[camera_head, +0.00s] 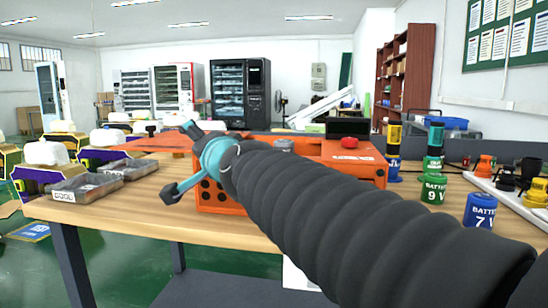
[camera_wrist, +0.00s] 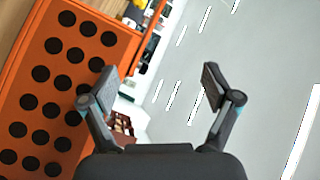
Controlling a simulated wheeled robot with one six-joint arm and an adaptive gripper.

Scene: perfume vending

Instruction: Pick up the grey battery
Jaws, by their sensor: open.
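I cannot make out a grey battery for certain in either view. A small grey thing (camera_head: 284,145) shows on top of the orange machine (camera_head: 350,152), just beyond my arm; it is too small to name. My gripper (camera_head: 180,162) is in front of the machine's left part, pointing left. In the wrist view my gripper (camera_wrist: 160,84) is open, with nothing between its fingers. The machine's perforated orange side (camera_wrist: 62,80) is left of the fingers there. A green battery marked 9 V (camera_head: 433,189) and a blue one marked 7 (camera_head: 480,211) stand on the right.
The wooden table (camera_head: 140,210) carries grey metal trays (camera_head: 88,187) at the left. A white board (camera_head: 510,195) with dark and orange parts lies at the right edge. Yellow-and-black and dark green cylinders stand behind the batteries. My arm hides much of the table's middle.

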